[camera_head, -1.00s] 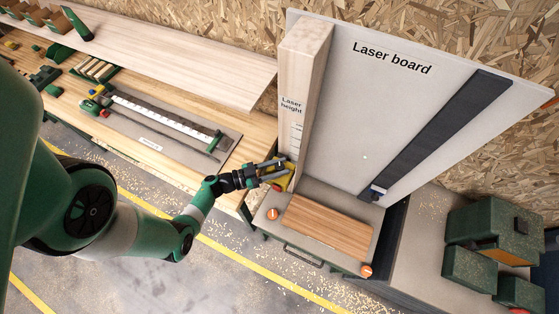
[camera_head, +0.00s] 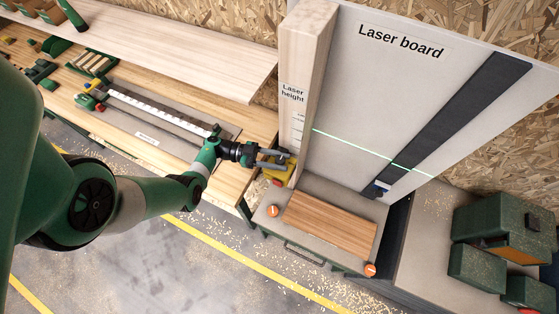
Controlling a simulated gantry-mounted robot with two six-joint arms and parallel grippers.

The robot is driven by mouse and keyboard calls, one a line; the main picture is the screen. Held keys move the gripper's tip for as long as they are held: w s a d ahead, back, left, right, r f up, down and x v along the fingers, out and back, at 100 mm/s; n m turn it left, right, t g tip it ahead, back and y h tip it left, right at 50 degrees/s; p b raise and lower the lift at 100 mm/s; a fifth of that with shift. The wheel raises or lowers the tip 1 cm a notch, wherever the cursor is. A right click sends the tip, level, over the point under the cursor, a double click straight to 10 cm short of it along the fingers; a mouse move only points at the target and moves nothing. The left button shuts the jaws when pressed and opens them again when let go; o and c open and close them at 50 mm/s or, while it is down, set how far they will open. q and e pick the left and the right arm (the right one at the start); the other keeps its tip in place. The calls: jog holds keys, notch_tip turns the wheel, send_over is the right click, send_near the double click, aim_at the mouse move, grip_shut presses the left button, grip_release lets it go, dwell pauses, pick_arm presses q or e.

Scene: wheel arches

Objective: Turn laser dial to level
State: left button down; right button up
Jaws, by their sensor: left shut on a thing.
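My left gripper (camera_head: 281,161) reaches in from the left at the foot of the wooden post marked "Laser height" (camera_head: 296,122). It is shut on a yellow laser device (camera_head: 281,175) against the post's lower part. The dial itself is too small and too covered by the fingers to make out. A green laser line (camera_head: 368,150) runs across the grey laser board (camera_head: 359,95), sloping down to the right in the picture and crossing the dark vertical strip (camera_head: 455,119). My right gripper is not in view.
A wooden plank (camera_head: 330,224) lies on the grey bench below the board, with orange round knobs (camera_head: 370,270) near its corners. Green boxes (camera_head: 505,235) stand at the right. A workbench with a ruler fixture (camera_head: 150,115) is at the left.

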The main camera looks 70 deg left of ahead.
pick_arm(q)
jog(key=shift+c, duration=2.2)
grip_release()
jog(key=b+v, duration=0.2)
jog(key=v, duration=0.9)
jog(key=shift+s+b, duration=0.25)
jog(key=shift+b, duration=0.1)
jog(key=shift+a, duration=0.15)
